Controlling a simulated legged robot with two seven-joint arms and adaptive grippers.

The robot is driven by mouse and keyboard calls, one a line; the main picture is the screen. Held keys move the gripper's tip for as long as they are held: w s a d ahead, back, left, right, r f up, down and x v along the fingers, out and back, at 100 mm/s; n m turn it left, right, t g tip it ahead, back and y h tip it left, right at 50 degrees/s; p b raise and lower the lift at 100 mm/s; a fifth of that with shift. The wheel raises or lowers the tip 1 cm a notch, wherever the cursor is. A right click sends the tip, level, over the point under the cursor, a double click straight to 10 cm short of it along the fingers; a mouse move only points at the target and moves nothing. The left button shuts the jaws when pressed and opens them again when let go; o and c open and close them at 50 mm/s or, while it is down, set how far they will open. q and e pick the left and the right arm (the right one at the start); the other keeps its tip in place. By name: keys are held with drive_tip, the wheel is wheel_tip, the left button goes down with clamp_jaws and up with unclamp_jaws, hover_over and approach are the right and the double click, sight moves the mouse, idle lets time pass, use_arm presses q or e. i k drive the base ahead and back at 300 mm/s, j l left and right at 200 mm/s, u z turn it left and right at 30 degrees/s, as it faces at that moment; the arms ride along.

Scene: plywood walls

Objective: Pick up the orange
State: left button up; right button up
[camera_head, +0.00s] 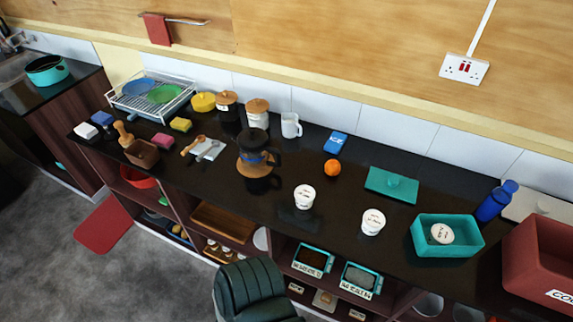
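The orange (332,168) is a small round orange fruit on the black countertop (270,205), right of the middle of the view. It stands clear, with a blue box (335,143) behind it and a teal lidded tray (391,185) to its right. Nothing covers it. Neither of my grippers shows in the head view, so their positions and states are hidden.
A black coffee press (252,150) stands left of the orange. White tubs (304,196) and (373,221) stand in front. A teal bin (446,236) and a red crate (541,260) are at the right. A green chair (252,290) stands before the counter.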

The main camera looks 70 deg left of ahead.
sight(332, 167)
drive_tip(key=u, duration=1.75)
drive_tip(key=j, duration=0.15)
